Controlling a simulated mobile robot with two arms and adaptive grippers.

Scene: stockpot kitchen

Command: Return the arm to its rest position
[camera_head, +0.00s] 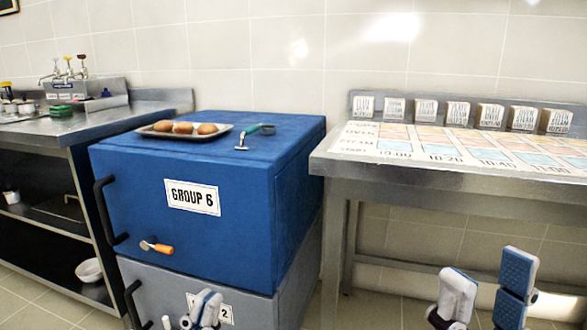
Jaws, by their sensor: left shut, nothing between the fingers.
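My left gripper (204,308) is at the bottom edge, in front of the lower grey cabinet door. It is shut with nothing held, and its lower part is cut off by the frame. My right gripper (489,268) is at the lower right, below the steel table's front edge. Its two blue and grey fingers stand apart with nothing between them. Both grippers are away from the furniture as far as I can see.
A blue cabinet (255,195) labelled GROUP 6 carries a tray (232,128) of buns. An orange-handled latch (158,248) sticks out of its front. The steel table (430,178) with several cards stands right. A sink counter (85,125) stands left. Floor shows under the table.

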